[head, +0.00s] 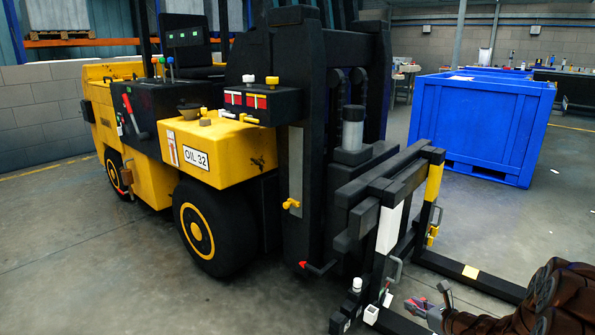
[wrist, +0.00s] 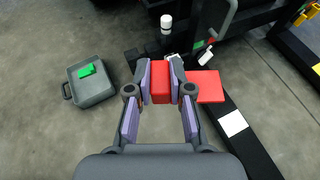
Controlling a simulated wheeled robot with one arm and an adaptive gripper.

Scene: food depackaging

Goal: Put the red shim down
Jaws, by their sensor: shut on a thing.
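The red shim (wrist: 160,84) is between the fingertips of my gripper (wrist: 161,76) in the wrist view, and the fingers are shut on it. A flat red piece (wrist: 208,86) shows just right of the right finger; I cannot tell whether it is part of the same shim. Below is a dark fork (wrist: 250,140) of the forklift with a white patch; I cannot tell whether the shim touches it. In the head view my gripper (head: 422,306) is at the lower right by the fork base, and the shim is too small there to make out clearly.
The yellow forklift (head: 215,150) fills the middle of the head view. A blue crate (head: 470,125) stands behind. Open floor (head: 90,270) lies at left.

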